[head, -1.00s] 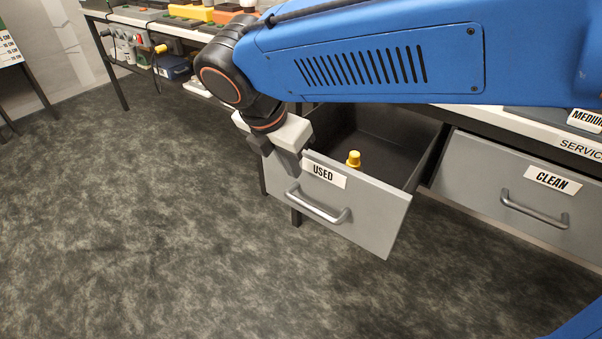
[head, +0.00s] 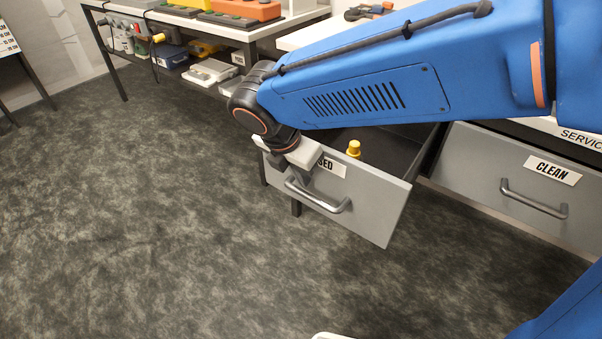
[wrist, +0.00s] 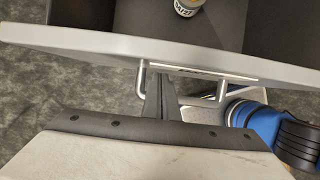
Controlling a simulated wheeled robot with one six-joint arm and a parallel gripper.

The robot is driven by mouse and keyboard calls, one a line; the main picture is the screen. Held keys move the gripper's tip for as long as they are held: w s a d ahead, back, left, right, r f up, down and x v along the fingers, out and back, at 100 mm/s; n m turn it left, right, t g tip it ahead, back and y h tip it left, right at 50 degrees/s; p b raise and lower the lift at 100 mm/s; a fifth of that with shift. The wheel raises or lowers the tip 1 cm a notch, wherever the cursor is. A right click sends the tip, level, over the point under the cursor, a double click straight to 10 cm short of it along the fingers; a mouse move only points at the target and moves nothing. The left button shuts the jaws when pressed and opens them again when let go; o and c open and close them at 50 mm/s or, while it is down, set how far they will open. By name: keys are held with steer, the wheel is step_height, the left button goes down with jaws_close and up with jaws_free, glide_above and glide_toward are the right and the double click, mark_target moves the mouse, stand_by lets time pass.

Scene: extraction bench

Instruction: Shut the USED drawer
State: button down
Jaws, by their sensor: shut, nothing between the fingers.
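The USED drawer (head: 364,203) stands pulled out from the bench, with its grey front and bar handle (head: 318,197) facing me. Its label (head: 333,167) is partly covered by my gripper in the head view. My gripper (head: 304,178) is shut and empty, in front of the left part of the drawer front. In the wrist view my gripper (wrist: 161,92) points at the drawer front (wrist: 100,40), beside the left post of the handle (wrist: 141,80). I cannot tell whether the fingertips touch the front. A yellow-capped bottle (head: 354,149) stands inside; its body shows in the wrist view (wrist: 188,6).
The CLEAN drawer (head: 515,190) to the right is shut or nearly so. A bench with a lower shelf holding boxes and a grey device (head: 209,72) runs along the back left. The floor (head: 130,220) in front is open.

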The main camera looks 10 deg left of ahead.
steer(key=w+d, duration=0.5)
steer(key=w, duration=0.8)
steer(key=w+d, duration=0.6)
steer(key=w, duration=0.8)
steer(key=shift+w+d, duration=0.15)
